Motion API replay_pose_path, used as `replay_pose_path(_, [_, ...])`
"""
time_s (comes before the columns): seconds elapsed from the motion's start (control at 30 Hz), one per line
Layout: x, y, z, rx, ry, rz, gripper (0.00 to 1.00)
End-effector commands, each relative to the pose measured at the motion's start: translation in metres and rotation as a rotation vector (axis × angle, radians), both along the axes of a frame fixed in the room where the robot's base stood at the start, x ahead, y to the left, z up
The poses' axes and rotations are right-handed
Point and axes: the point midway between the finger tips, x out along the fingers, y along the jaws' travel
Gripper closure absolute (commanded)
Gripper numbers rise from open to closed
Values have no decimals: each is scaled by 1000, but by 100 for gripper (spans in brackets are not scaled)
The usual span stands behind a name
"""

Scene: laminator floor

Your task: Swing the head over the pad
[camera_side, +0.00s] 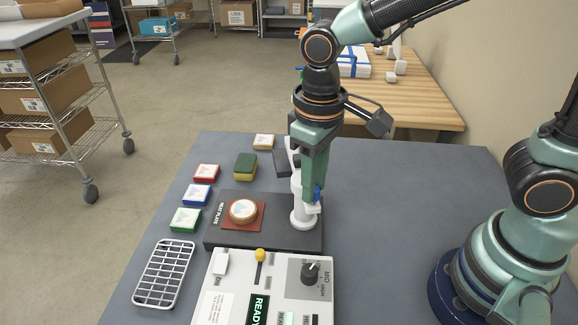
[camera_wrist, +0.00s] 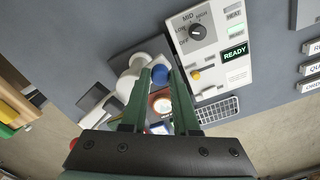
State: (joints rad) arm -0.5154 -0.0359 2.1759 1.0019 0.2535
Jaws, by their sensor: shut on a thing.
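The press has a dark base (camera_side: 225,238) lettered HEAT PLATE, with a reddish-brown pad (camera_side: 261,222) on it. A round wooden piece with a pale top (camera_side: 243,211) sits on the pad. A white column (camera_side: 303,212) stands at the base's right side. The dark head (camera_side: 281,162) is at the back, away from the pad, partly hidden by my arm. My gripper (camera_side: 313,198) points down at the column and is shut on the blue knob (camera_side: 317,192). The wrist view shows the blue knob (camera_wrist: 160,74) between my fingers, beside the white column (camera_wrist: 134,76).
A control panel (camera_side: 235,300) reading READY, with a yellow-knobbed lever (camera_side: 260,256) and a dial (camera_side: 310,274), stands in front. Red, blue and green-edged tiles (camera_side: 196,194), a sponge (camera_side: 245,166) and a wire rack (camera_side: 163,274) lie left.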

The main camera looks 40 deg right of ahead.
Motion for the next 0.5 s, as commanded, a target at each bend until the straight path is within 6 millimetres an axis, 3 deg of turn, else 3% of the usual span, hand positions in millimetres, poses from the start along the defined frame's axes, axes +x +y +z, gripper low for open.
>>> replay_pose_path(0.5, [-1,-3,2,1,-2,57,100])
